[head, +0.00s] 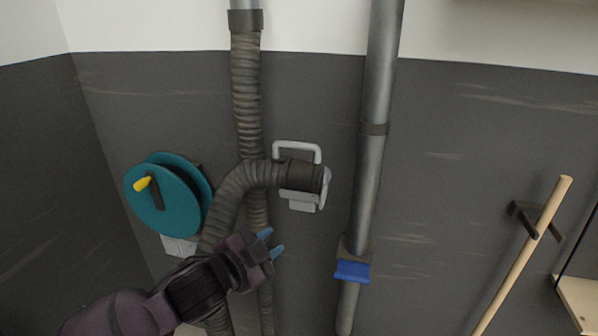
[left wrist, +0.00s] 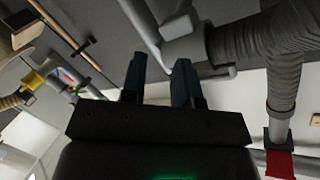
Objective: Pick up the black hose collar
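The black hose collar (head: 302,175) is a short dark cylinder at the end of the ribbed grey hose (head: 230,190). It lies sideways in front of a light grey wall holder (head: 304,200). My left gripper (head: 271,243) has blue fingertips, spread apart with nothing between them. It is below and a little left of the collar, apart from it. In the left wrist view the fingers (left wrist: 160,82) also stand apart. The ribbed hose (left wrist: 262,50) is at the upper right there, and its collar end (left wrist: 185,48) appears beyond the fingertips. My right gripper is not in view.
A teal reel (head: 165,195) with a yellow handle hangs at left. A wooden pole (head: 525,250) leans in a bracket at right. Dark wall lies between pipe and pole.

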